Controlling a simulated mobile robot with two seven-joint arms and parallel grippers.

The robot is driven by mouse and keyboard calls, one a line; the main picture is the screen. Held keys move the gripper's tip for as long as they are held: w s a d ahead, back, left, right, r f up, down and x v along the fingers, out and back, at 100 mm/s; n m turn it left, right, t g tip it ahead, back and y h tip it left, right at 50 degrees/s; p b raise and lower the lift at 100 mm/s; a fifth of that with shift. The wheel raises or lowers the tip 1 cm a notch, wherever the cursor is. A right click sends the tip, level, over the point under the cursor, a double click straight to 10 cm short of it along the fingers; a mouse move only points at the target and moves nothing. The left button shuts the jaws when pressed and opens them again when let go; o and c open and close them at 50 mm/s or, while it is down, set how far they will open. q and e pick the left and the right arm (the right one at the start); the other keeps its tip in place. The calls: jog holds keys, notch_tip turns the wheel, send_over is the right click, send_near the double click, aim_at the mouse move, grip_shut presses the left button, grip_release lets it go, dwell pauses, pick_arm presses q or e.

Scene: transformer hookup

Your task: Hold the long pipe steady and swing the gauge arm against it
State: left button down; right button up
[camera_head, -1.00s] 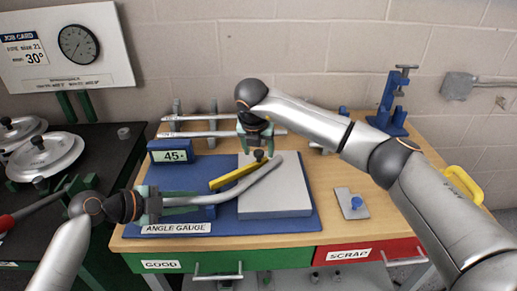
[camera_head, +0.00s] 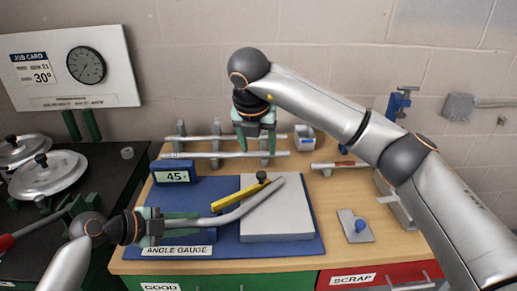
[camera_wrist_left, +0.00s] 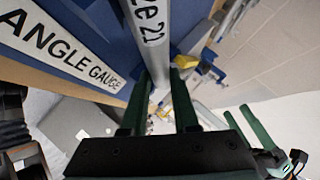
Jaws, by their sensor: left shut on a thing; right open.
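The long pipe (camera_head: 255,201) is a grey bent tube. It lies over the blue angle gauge base (camera_head: 305,246), its right part sloping up across a grey plate. The yellow gauge arm (camera_head: 233,198), with a dark knob (camera_head: 262,177), lies along the pipe's upper left side; I cannot tell whether they touch. The gauge display (camera_head: 174,176) reads 45. My left gripper (camera_head: 192,227) is shut on the pipe's left part; the left wrist view shows the pipe (camera_wrist_left: 154,35) between its fingers. My right gripper (camera_head: 255,147) is open and empty above the knob.
Several straight pipes lie on a rack (camera_head: 181,133) behind the gauge. A job card board (camera_head: 70,70) showing 30° stands at the back left. Labelled good and scrap drawers are along the front.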

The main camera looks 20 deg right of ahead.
pick_arm(q)
jog(key=shift+f, duration=0.15)
jog(key=c, duration=0.6)
grip_release()
